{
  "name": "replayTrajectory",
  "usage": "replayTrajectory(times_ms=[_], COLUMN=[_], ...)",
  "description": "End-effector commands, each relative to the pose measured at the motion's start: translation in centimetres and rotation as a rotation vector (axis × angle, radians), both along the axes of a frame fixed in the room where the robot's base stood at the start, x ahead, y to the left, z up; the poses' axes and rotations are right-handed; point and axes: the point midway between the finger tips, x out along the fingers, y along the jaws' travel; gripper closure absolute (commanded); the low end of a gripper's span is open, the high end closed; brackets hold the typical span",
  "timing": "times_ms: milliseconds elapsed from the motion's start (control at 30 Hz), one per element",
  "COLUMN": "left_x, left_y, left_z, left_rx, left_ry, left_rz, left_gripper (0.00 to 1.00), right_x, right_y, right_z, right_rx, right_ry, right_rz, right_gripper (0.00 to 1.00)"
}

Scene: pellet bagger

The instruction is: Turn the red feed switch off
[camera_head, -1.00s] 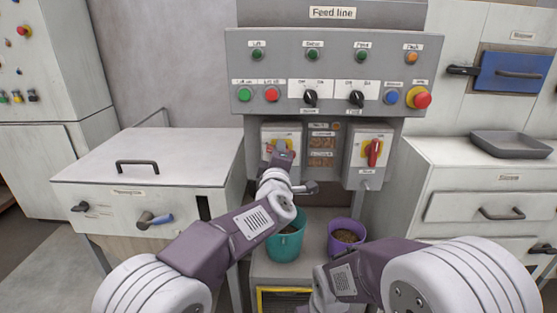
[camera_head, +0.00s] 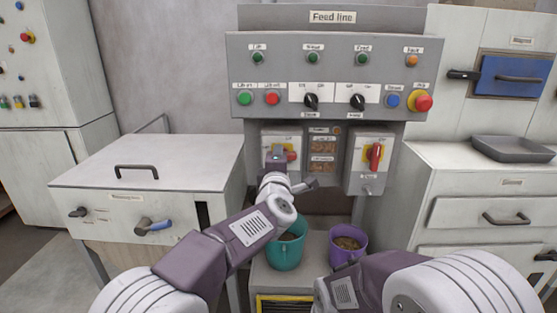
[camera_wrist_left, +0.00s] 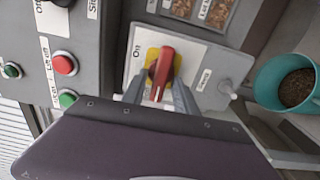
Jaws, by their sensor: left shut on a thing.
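Two switch boxes with red handles on yellow plates hang below the control panel. My left gripper (camera_head: 279,158) is at the left box (camera_head: 268,137) and hides much of its handle. In the left wrist view the red handle (camera_wrist_left: 162,72) lies between the two fingers (camera_wrist_left: 158,96), which are shut on it. The handle lies crosswise on the box, not pointing toward the "On" label. The right box's red handle (camera_head: 375,156) stands upright. Which box is labelled feed is too small to read. My right gripper is not in view; only its arm shows at lower right.
The panel (camera_head: 330,45) above carries buttons, black knobs and a red emergency button (camera_head: 423,103). A teal bucket (camera_head: 287,254) and a purple bucket (camera_head: 346,246), both with pellets, stand below. A white cabinet (camera_head: 150,175) stands left, drawers (camera_head: 475,207) right.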

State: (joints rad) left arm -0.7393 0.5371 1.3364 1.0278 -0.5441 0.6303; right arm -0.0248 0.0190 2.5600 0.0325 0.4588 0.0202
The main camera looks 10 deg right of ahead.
Motion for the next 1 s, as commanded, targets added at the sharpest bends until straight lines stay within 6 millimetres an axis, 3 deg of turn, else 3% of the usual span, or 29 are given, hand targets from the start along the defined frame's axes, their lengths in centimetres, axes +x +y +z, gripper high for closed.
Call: replayTrajectory(times_ms=[100,133,533,900,1000], left_x=[0.0,0.0,-0.8,-7.4,-8.4], left_y=[0.0,0.0,0.2,2.1,2.4], left_z=[-0.1,-0.1,0.0,0.0,0.0], left_rx=[-0.001,0.0,0.0,0.0,-0.001], left_ry=[0.001,0.002,0.0,0.001,0.0], left_rz=[0.001,0.001,0.0,-0.002,0.0], left_gripper=[1.0,0.6,0.6,0.6,0.6], right_x=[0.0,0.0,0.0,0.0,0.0], right_y=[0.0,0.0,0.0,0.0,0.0], right_z=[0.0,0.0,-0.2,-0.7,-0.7], right_rx=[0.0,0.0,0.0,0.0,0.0], right_ry=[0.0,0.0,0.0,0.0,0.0], right_rz=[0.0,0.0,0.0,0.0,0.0], right_gripper=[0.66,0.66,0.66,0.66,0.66])
